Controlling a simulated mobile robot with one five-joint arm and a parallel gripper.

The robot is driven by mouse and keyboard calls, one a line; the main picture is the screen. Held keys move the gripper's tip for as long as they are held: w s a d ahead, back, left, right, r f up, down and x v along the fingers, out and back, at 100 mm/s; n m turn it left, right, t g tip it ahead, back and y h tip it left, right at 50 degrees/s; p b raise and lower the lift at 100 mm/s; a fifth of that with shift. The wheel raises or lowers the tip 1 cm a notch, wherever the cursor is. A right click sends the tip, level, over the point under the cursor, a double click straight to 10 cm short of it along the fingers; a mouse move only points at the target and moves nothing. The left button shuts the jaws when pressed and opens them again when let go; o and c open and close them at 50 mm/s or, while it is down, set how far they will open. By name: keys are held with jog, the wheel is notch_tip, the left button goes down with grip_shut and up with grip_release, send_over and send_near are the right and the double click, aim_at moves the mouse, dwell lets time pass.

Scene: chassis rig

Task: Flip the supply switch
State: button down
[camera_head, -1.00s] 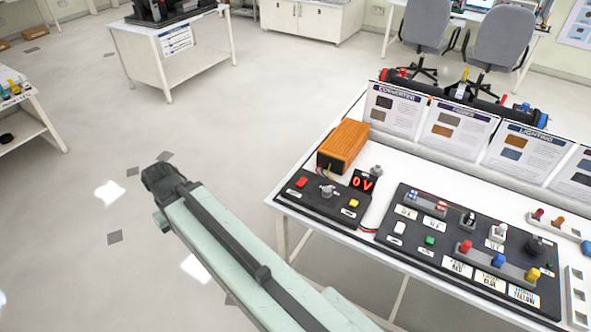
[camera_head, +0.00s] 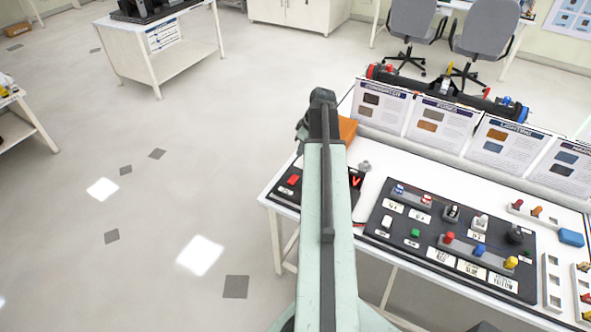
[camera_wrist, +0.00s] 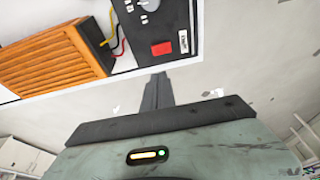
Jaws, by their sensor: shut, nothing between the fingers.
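A small black panel (camera_head: 286,193) lies at the left end of the white bench. It carries a red switch (camera_head: 293,180), which also shows in the wrist view (camera_wrist: 162,48) beside a small white label too small to read. I cannot tell by name which control is the supply switch. A display with red digits (camera_head: 356,181) is partly hidden behind my arm. An orange ribbed box (camera_head: 347,129) is mostly hidden there too; the wrist view shows it at left (camera_wrist: 55,62). My gripper (camera_wrist: 158,82) is shut and empty, apart from the red switch, its tip near the panel's edge in the picture.
A larger black panel (camera_head: 455,238) with coloured buttons and knobs lies to the right on the bench (camera_head: 372,182). Upright information cards (camera_head: 437,125) stand along the bench's back. Open floor (camera_head: 150,220) lies left of the bench. Two grey chairs (camera_head: 480,30) stand behind.

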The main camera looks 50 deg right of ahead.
aim_at(295, 177)
jog(key=shift+s+d, duration=0.25)
jog(key=shift+d, duration=0.1)
jog(key=shift+f, duration=0.1)
jog(key=b+x, duration=1.3)
jog(key=shift+s+d, duration=0.1)
jog(key=shift+s, duration=0.3)
jog(key=shift+f+b, duration=0.45)
jog(key=shift+f, duration=0.1)
